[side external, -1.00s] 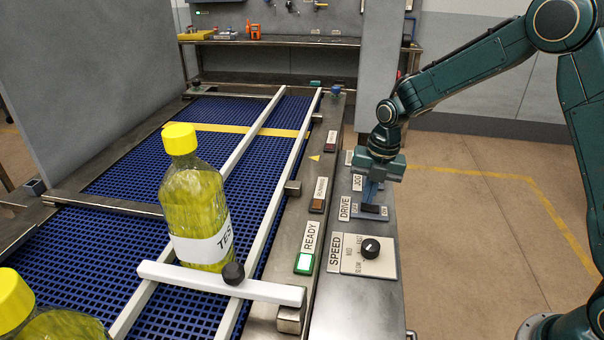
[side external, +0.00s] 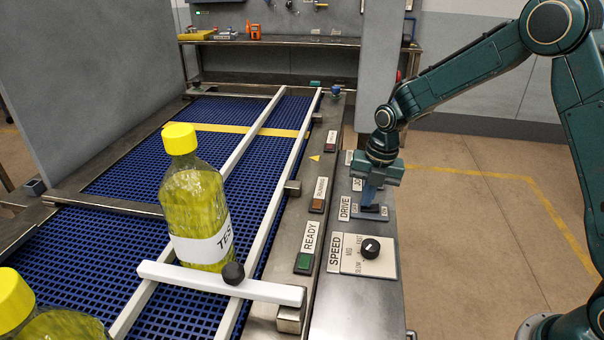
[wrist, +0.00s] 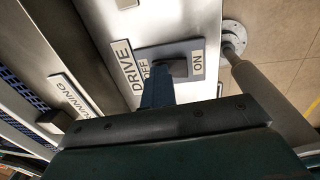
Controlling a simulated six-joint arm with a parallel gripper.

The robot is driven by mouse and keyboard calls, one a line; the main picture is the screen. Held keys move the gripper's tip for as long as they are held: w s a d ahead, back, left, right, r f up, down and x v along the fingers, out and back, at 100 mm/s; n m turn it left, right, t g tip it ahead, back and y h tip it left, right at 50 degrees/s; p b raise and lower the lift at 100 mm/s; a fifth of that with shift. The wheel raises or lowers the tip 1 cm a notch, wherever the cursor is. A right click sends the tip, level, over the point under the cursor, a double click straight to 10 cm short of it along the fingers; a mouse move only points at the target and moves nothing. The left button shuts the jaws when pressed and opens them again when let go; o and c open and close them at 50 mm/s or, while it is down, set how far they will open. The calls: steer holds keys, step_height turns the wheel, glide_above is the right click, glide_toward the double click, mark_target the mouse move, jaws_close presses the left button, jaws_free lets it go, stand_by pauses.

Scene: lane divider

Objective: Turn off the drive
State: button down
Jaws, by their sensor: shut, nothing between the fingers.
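The DRIVE switch (side external: 373,211) is a dark rocker on a grey plate on the control panel, with OFF on its left and ON on its right. In the wrist view the dark rocker (wrist: 176,67) shows between the OFF and ON labels. My gripper (side external: 368,204) is shut and empty, pointing down at the switch. In the wrist view its blue fingers (wrist: 158,90) end at the OFF side of the rocker. The fingertips partly hide the switch; I cannot tell whether they touch it. The READY lamp (side external: 304,262) is dark green, unlit.
The SPEED knob (side external: 371,248) sits just in front of the switch, and the JOG label (side external: 357,184) behind it. The RUNNING lamp (side external: 317,205) looks dim. A yellow bottle (side external: 196,215) stands on the blue conveyor (side external: 110,235) behind a white bar (side external: 220,284).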

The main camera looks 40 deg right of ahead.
mark_target(374, 207)
steer(key=shift+s+d+f, duration=0.1)
steer(key=shift+s+d, duration=0.4)
steer(key=shift+r, duration=0.25)
step_height(374, 207, up, 14)
steer(key=s+d, duration=0.1)
steer(key=shift+s+d, duration=0.15)
stand_by(0.6)
steer(key=shift+f, duration=0.1)
steer(key=shift+w+a, duration=0.35)
steer(key=shift+a, duration=0.35)
